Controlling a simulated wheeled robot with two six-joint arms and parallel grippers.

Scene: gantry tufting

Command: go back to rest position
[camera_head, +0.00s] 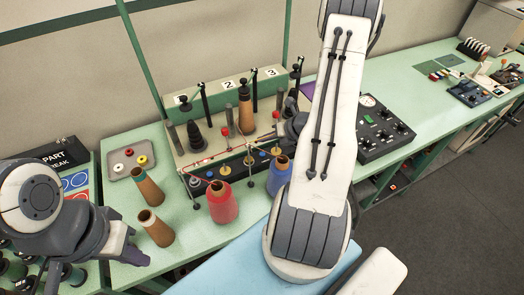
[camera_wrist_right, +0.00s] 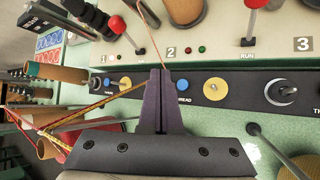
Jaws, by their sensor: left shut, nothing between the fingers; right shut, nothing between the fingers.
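My left gripper (camera_head: 134,252) is at the lower left in the head view, shut and empty, over the green bench to the left of the thread cones. My right gripper (camera_wrist_right: 160,75) is shut and empty in the right wrist view. Its purple-grey fingers are in front of the dark control strip (camera_wrist_right: 225,88) of the threading stand, close to a blue button and a yellow disc. In the head view my right arm crosses the picture from top to bottom and partly hides the right gripper and the stand (camera_head: 200,150).
A red cone (camera_head: 222,205) and a blue cone (camera_head: 279,177) stand before the stand, with threads running up. Two brown cones (camera_head: 156,230) stand left, near a grey tray (camera_head: 131,162). A black control box (camera_head: 380,130) sits right of my arm.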

